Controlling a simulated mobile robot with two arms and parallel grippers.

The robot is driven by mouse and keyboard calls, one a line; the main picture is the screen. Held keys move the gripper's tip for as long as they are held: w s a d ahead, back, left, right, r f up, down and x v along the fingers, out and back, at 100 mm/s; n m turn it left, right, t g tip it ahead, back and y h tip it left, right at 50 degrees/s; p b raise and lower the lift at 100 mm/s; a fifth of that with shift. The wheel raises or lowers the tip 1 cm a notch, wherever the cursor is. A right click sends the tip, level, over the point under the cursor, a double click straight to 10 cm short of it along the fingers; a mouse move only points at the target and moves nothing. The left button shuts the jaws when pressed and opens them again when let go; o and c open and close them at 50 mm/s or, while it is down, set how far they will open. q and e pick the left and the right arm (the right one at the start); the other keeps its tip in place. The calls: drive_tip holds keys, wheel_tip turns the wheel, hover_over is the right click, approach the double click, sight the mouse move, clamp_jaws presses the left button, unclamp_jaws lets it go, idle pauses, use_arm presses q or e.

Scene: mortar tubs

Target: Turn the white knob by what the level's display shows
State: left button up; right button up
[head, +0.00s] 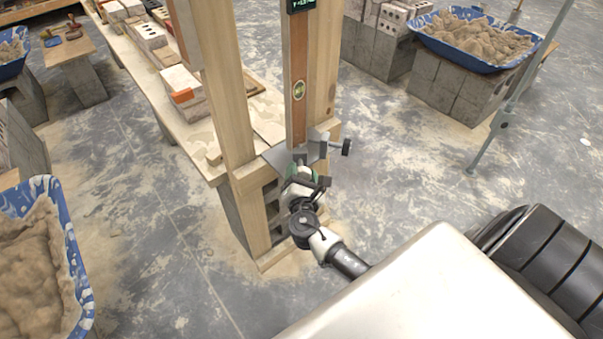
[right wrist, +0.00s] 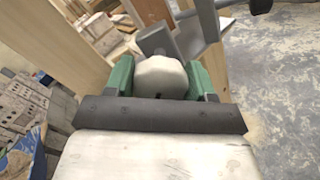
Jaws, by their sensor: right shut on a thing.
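The white knob (right wrist: 160,76) sits between the green fingers of my right gripper (right wrist: 162,82) in the right wrist view. The gripper is shut on it. In the head view my right gripper (head: 303,175) is at the grey metal bracket (head: 283,158) at the foot of the level. The level (head: 299,70) is a brown upright bar with a yellow-green vial, standing against the wooden post. Its dark display (head: 300,5) with green figures is cut by the top edge, and I cannot read the value. My left gripper is in neither view.
A black-ended clamp screw (head: 343,147) sticks out right of the bracket. A plank bench (head: 190,135) with bricks runs behind the posts. Blue mortar tubs stand at the left (head: 75,265) and back right (head: 535,55). A thin grey pole (head: 510,100) stands at right. The floor between is clear.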

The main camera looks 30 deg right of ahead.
drive_tip(key=shift+f, duration=0.1)
drive_tip(key=o, duration=0.9)
drive_tip(key=shift+s, duration=0.1)
drive_tip(key=v, duration=1)
drive_tip(key=shift+s+a+b, duration=0.25)
drive_tip(key=shift+b, duration=0.1)
